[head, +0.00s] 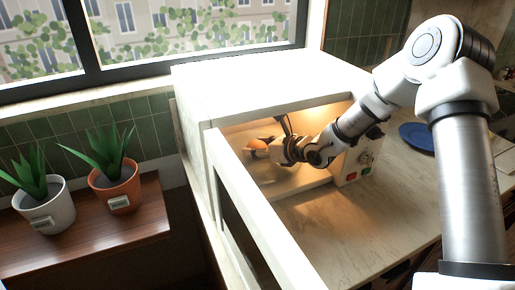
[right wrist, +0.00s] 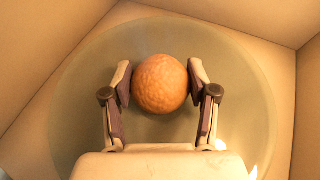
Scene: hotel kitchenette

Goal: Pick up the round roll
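The round roll (right wrist: 160,85) is an orange-brown ball with a bumpy crust. It sits on the round glass plate (right wrist: 85,65) inside the lit microwave (head: 285,72). In the head view the roll (head: 257,145) shows at the left of my right gripper (head: 277,148), which reaches in through the open door. In the right wrist view the right gripper (right wrist: 160,88) has its two fingers on either side of the roll. A narrow gap shows at the right finger; the left finger is very close, and I cannot tell whether it touches. My left gripper is not in view.
The open microwave door (head: 262,215) stands out toward the front left. The microwave's walls and ceiling surround the right gripper. A blue plate (head: 417,136) lies on the counter at right. Two potted plants (head: 41,205) (head: 116,186) stand on a wooden shelf at left.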

